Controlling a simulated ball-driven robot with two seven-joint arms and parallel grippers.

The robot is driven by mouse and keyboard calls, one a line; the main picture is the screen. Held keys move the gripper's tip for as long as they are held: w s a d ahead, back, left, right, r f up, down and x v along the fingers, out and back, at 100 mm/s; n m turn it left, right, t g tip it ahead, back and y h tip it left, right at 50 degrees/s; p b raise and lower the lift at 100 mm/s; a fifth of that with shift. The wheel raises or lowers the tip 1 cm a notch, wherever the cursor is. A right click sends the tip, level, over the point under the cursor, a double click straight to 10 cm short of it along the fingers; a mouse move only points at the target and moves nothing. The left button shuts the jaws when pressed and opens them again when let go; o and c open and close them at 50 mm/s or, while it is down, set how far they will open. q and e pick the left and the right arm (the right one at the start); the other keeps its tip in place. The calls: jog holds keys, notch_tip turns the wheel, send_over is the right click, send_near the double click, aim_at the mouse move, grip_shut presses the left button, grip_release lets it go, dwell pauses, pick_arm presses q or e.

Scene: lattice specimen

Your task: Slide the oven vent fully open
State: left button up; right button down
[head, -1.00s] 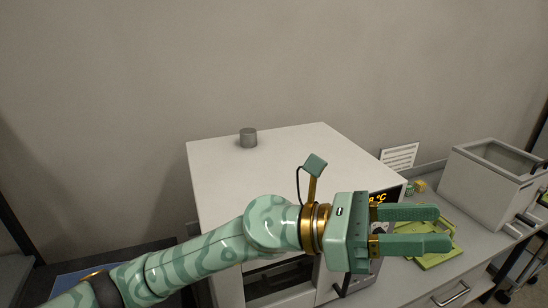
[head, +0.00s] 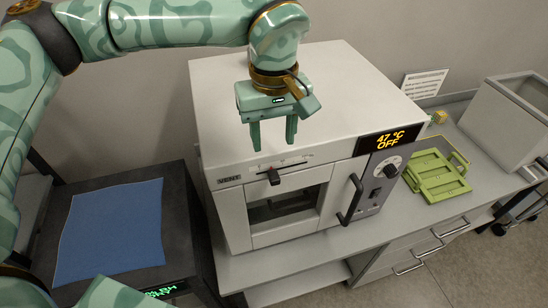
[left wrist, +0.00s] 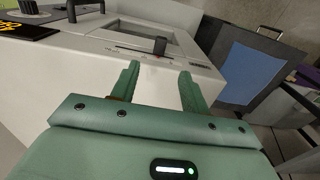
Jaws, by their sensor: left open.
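The white oven (head: 225,85) stands on the bench, with a "VENT" label at the upper left of its front. The black vent slider knob (head: 274,178) sits in a slot beside that label, left of the slot's middle in the head view. In the left wrist view the knob (left wrist: 160,45) stands near the right end of the slot. My left gripper (head: 273,146) is open and empty, fingers pointing down, just above the knob and apart from it. In the left wrist view the knob shows beyond the gap between the fingers (left wrist: 158,72). My right gripper is not in view.
The oven display (head: 388,141) reads 47 °C OFF. A door handle (head: 350,199) juts from the front. A green rack (head: 438,176) lies on the bench at right, near a grey open-topped box (head: 500,118). A blue mat (head: 110,230) lies on a dark unit at left.

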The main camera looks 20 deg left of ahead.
aim_at(274, 175)
pick_arm(q)
notch_tip(274, 175, down, 10)
jog(key=shift+r+p, duration=0.1)
jog(key=shift+p, duration=0.85)
